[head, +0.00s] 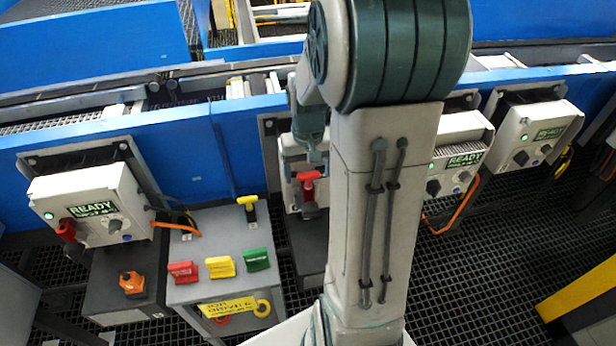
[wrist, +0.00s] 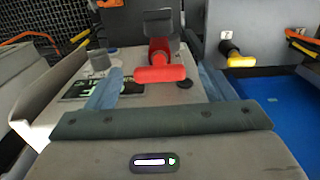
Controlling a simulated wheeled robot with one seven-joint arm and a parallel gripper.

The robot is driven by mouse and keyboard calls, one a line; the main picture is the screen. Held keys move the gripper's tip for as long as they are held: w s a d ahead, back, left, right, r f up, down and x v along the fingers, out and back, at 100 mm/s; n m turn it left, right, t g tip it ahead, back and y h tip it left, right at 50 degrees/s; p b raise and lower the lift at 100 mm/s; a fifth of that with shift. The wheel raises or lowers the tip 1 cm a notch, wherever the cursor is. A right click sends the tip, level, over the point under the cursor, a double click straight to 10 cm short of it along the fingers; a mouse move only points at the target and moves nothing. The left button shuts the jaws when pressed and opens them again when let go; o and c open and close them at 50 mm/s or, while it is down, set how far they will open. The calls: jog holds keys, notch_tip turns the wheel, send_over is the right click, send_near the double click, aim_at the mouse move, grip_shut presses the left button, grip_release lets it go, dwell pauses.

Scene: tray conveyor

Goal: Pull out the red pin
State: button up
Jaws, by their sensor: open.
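The red pin (head: 308,182) has a T-shaped handle and sits at the front of a light grey control box, partly behind my arm in the head view. In the wrist view the red pin (wrist: 160,73) is in the middle, its bar lying crosswise and its shaft running into a dark holder. My gripper (wrist: 159,80) is open, with one finger on each side of the handle and a gap on both sides. In the head view my gripper (head: 312,152) is just above the pin. The distance from fingertips to handle is hard to tell.
A grey stand (head: 210,286) left of the pin carries a yellow-handled pin (head: 248,205) and red, yellow and green tags. Other control boxes (head: 92,200) line the blue conveyor (head: 190,150). The left box also has a red knob (head: 67,231). An orange cable hangs at right.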

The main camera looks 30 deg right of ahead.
jog(key=shift+f, duration=1.6)
jog(key=c, duration=1.1)
jog(key=shift+o, duration=0.2)
jog(key=shift+r, duration=0.1)
jog(key=shift+r, duration=0.1)
jog(key=shift+r+p, duration=2.2)
jog(key=shift+r, duration=0.5)
